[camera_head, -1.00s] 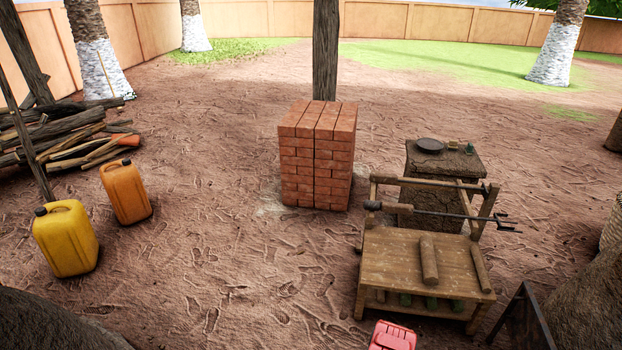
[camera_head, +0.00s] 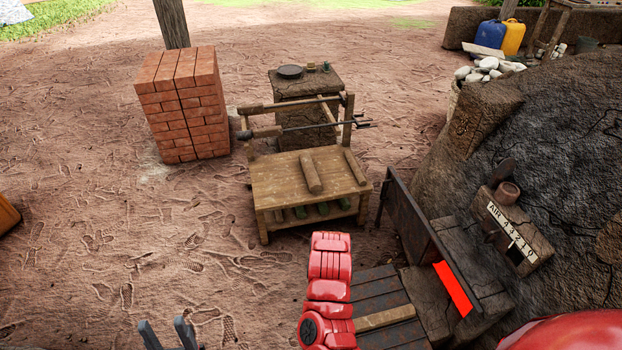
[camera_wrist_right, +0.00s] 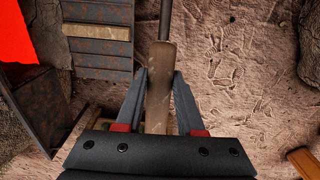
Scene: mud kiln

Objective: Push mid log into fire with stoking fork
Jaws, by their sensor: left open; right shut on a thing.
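The mid log (camera_head: 388,317) lies across a dark slatted platform in front of the kiln, pointing towards the glowing red fire opening (camera_head: 453,288). The log (camera_wrist_right: 97,32) and red glow (camera_wrist_right: 14,38) also show in the right wrist view. There my right gripper (camera_wrist_right: 160,72) is shut on the wooden handle of the stoking fork (camera_wrist_right: 159,92). A dark rod runs up out of frame; its prongs are not visible. In the head view my red right arm shows, but its gripper is hidden. My left gripper (camera_head: 166,332) is open and empty above bare ground.
A low wooden table (camera_head: 278,182) holds two short logs. Its rack carries a long pronged tool (camera_head: 310,128). A dark upright metal plate (camera_head: 425,235) stands beside the fire opening. A brick stack (camera_head: 190,110) stands left.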

